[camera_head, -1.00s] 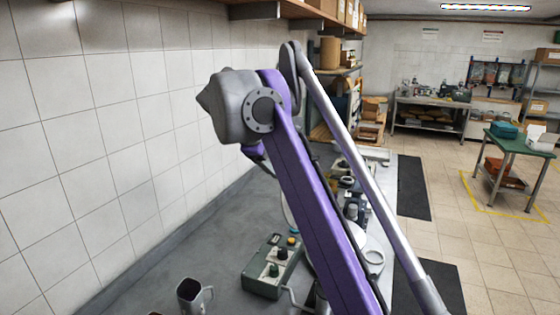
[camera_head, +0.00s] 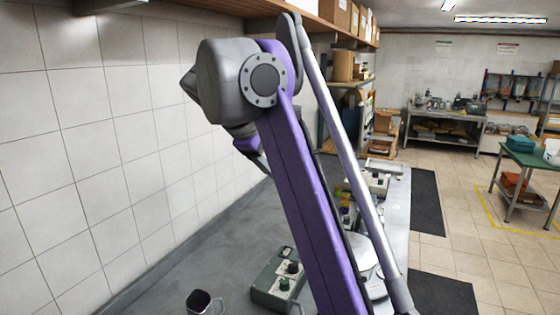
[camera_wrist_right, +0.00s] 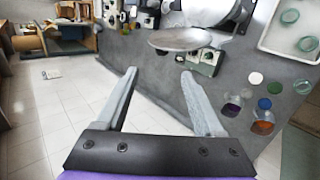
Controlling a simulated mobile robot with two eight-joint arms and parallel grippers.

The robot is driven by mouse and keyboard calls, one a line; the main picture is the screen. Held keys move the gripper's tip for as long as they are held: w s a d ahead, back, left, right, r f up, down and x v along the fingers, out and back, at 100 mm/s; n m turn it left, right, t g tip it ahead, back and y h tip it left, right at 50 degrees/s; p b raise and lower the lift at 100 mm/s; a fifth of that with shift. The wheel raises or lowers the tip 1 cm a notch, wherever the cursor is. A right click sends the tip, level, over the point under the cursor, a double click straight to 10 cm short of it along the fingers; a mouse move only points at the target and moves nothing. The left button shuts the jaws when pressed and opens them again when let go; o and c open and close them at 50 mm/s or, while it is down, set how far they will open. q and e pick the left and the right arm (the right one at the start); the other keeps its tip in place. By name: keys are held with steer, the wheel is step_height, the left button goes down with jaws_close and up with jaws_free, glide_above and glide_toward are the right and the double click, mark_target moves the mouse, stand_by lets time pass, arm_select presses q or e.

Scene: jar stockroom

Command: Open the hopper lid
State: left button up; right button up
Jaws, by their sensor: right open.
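I cannot pick out a hopper or its lid with certainty in either view. In the right wrist view a round, shiny grey dish-like disc (camera_wrist_right: 175,40) shows beyond the fingers, over the grey bench; whether it belongs to a hopper I cannot tell. My right gripper (camera_wrist_right: 158,76) is open, with nothing between its fingers, and apart from the disc. In the head view my purple arm covers the middle of the bench, and no gripper shows there. My left gripper is in neither view.
The grey bench (camera_head: 165,285) runs along the tiled wall. A dark mug (camera_head: 201,302) and a green control box (camera_head: 277,283) stand on it. In the wrist view, jars (camera_wrist_right: 262,122) and a white tray (camera_wrist_right: 285,38) lie right. A green table (camera_head: 528,157) stands far right.

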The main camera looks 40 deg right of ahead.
steer(key=shift+a+r, duration=0.15)
steer(key=shift+c, duration=0.9)
steer(key=w+f+h+b, duration=0.1)
steer(key=w+f, duration=0.1)
steer(key=f, duration=0.1)
steer(key=w+d+f+h+b, duration=0.1)
steer(key=w+f+b, duration=0.1)
steer(key=f, duration=0.2)
steer(key=w+d+f+g+h+b, duration=0.1)
steer(key=w+f+h, duration=0.1)
steer(key=f, duration=0.1)
steer(key=shift+w+f+b, duration=0.15)
steer(key=shift+b, duration=0.25)
jaws_close()
steer(key=w+a+f+h+b, duration=0.35)
steer(key=f+h, duration=0.25)
steer(key=f, duration=0.2)
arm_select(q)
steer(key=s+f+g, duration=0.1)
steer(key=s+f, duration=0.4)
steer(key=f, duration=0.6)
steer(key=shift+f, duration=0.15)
arm_select(e)
steer(key=s+d+r, duration=0.2)
steer(key=d, duration=0.9)
steer(key=shift+d+r, duration=0.15)
steer(key=shift+d, duration=0.05)
